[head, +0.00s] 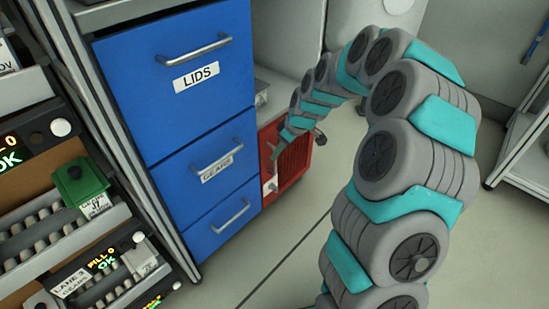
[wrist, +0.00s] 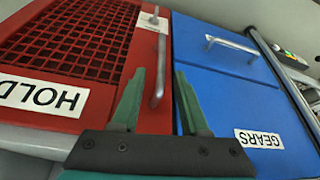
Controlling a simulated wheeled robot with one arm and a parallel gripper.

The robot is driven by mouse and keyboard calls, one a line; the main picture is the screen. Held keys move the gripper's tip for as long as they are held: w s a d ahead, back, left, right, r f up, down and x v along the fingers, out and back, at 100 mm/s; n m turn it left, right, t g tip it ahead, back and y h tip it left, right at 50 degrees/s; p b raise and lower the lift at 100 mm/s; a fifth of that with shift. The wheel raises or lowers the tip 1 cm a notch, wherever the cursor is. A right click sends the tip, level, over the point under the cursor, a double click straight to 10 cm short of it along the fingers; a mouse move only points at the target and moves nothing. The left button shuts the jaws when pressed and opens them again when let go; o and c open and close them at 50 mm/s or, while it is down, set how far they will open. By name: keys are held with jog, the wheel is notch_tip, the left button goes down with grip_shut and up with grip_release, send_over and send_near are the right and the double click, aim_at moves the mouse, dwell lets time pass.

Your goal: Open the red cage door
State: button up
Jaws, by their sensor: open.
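The red cage door (wrist: 75,45) fills the left of the wrist view, with a dark mesh panel and a white HOLD label (wrist: 40,95) seen upside down. Its grey bar handle (wrist: 160,48) stands along the door's right edge there. My gripper (wrist: 160,74) is open, and the handle's lower end appears between its two green fingers. I cannot tell how far the fingers are from the handle. In the head view the red cage (head: 294,160) sits low beside the blue drawers, partly hidden behind my gripper (head: 274,158) and arm. The door looks shut.
A blue drawer unit with LIDS (head: 196,76) and GEARS (head: 216,170) labels stands directly beside the cage. A rack with a green box (head: 80,182) is at the left. Grey floor (head: 290,250) is open in front, and a shelf frame (head: 515,150) stands at the right.

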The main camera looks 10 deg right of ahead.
send_over(275, 172)
jog(key=f, duration=0.4)
jog(key=shift+w+f, duration=0.3)
jog(key=shift+w, duration=0.05)
grip_shut()
dwell(1.0)
